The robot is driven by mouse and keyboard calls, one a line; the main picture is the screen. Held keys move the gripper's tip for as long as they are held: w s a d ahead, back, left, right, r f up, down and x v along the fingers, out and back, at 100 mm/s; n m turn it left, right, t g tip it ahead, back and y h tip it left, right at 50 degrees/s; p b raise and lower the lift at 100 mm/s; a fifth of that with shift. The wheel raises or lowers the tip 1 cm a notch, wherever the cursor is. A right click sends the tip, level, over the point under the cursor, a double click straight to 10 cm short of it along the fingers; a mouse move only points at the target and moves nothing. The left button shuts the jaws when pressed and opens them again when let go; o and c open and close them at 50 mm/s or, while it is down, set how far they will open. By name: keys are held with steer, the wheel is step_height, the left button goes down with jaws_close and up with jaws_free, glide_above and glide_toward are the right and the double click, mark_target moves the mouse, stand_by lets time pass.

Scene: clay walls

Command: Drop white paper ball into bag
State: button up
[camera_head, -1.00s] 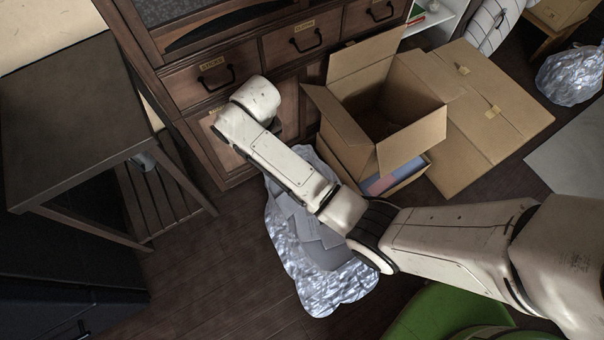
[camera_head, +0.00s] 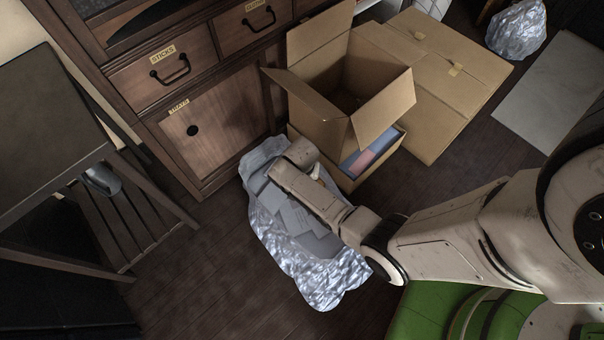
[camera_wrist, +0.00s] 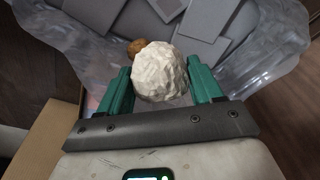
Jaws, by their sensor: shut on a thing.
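The white paper ball (camera_wrist: 160,72) is a crumpled, roundish lump between the green fingers of my gripper (camera_wrist: 160,82) in the wrist view. My gripper is shut on it. The bag (camera_head: 318,287) is a shiny, translucent silver plastic bag lying open on the floor, with flat grey pieces inside. It also shows in the wrist view (camera_wrist: 284,40), beyond and below the ball. In the head view my arm reaches over the bag and hides part of it; my fingers are hidden there. A small brown lump (camera_wrist: 135,47) shows just past the ball in the wrist view.
An open cardboard box (camera_head: 385,107) stands right behind the bag, close to my arm. A wooden cabinet (camera_head: 205,130) is behind the bag, and a dark side table (camera_head: 50,115) is at left. Another silver bag (camera_head: 517,30) is at far right. Floor left of the bag is clear.

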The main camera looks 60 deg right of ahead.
step_height(320, 180, down, 6)
steer(key=b, duration=0.5)
steer(key=shift+r, duration=0.25)
steer(key=o, duration=1.1)
steer(key=shift+r, duration=0.1)
steer(key=r+p, duration=0.2)
steer(key=r, duration=0.1)
steer(key=a+r+p, duration=0.1)
steer(key=r+p, duration=0.1)
steer(key=r, duration=0.2)
steer(key=r+p, duration=0.2)
steer(key=r, duration=0.1)
steer(key=shift+s+a+r, duration=0.25)
steer(key=shift+s+r, duration=0.05)
